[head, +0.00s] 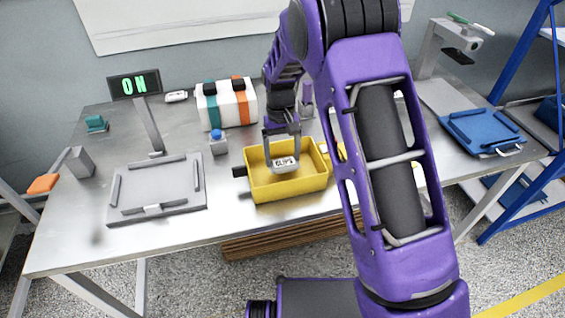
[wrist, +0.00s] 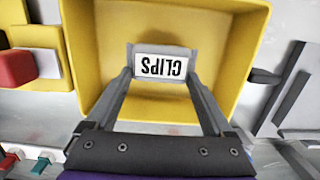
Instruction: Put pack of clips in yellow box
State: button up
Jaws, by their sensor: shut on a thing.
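My gripper (head: 283,150) is shut on the pack and points down over the yellow box (head: 291,191). In the wrist view my gripper (wrist: 160,75) holds the pack within the outline of the open yellow box (wrist: 235,20). I cannot tell whether the pack touches the box floor.
A grey fixture plate (head: 157,190) lies left of the box. A blue-topped block (head: 218,142) stands beside the box, and a white case with teal and orange bands (head: 227,104) stands behind. A blue tray (head: 481,131) lies at the right.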

aim_at(283, 162)
jog(key=shift+f, duration=1.6)
jog(key=o, duration=1.1)
jog(key=r, duration=0.8)
jog(key=w+r, duration=0.1)
jog(key=r, duration=0.3)
jog(key=shift+w+a+r+p, duration=0.1)
jog(key=shift+a+r+p, duration=0.1)
jog(key=shift+p, duration=0.2)
